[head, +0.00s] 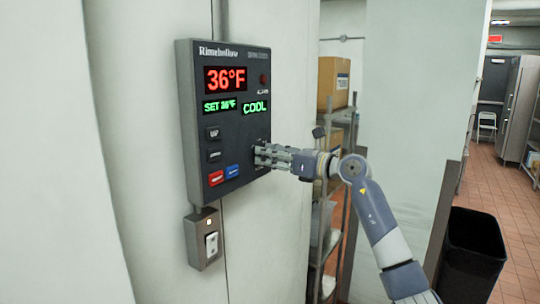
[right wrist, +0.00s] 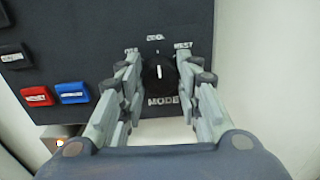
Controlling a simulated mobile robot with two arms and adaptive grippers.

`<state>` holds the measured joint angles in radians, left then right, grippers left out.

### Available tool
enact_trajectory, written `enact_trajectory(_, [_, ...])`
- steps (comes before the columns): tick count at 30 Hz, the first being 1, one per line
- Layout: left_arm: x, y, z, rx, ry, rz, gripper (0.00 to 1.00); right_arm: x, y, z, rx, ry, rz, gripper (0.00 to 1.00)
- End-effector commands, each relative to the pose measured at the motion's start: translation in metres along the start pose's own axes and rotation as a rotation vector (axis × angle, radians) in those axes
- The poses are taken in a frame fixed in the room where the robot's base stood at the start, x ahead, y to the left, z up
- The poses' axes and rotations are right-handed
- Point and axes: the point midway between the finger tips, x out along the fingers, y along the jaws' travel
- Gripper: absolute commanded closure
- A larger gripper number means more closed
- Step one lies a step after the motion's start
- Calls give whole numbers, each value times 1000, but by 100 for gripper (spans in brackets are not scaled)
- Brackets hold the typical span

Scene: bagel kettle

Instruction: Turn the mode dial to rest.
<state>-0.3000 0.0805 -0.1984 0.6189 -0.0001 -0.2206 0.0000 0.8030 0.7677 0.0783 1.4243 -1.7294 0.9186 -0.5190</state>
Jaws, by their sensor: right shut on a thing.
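The mode dial (right wrist: 160,72) is a black knob with a white pointer mark, set in the dark control panel (head: 190,130) above the word MODE. Its pointer stands about upright, toward the middle label, which is hard to read. The REST label (right wrist: 183,45) is up and right of the dial; another small label is at its upper left. My right gripper (right wrist: 159,76) has its fingers on both sides of the dial and is shut on it. In the head view my right gripper (head: 262,155) reaches the panel's right side and hides the dial. The left gripper is not in view.
The panel display (head: 226,78) reads 36°F, with SET 36°F and COOL (head: 255,107) in green. Red (head: 216,178) and blue (head: 232,171) buttons sit low on the panel. A switch box (head: 203,240) hangs below. A shelf with boxes and a black bin (head: 470,255) stand to the right.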

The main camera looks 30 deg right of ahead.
Motion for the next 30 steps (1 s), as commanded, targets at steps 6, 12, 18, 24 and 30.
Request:
enact_trajectory(6, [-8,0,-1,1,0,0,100,0,-1,1,119,2,-2,92])
enact_trajectory(12, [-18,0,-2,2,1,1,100,0,-2,2,287,3,-1,92])
enact_trajectory(18, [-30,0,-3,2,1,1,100,0,-2,2,459,2,-1,92])
enact_trajectory(24, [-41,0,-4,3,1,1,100,0,-3,1,601,2,-2,92])
enact_trajectory(30, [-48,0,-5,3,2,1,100,0,-3,0,699,1,-1,92])
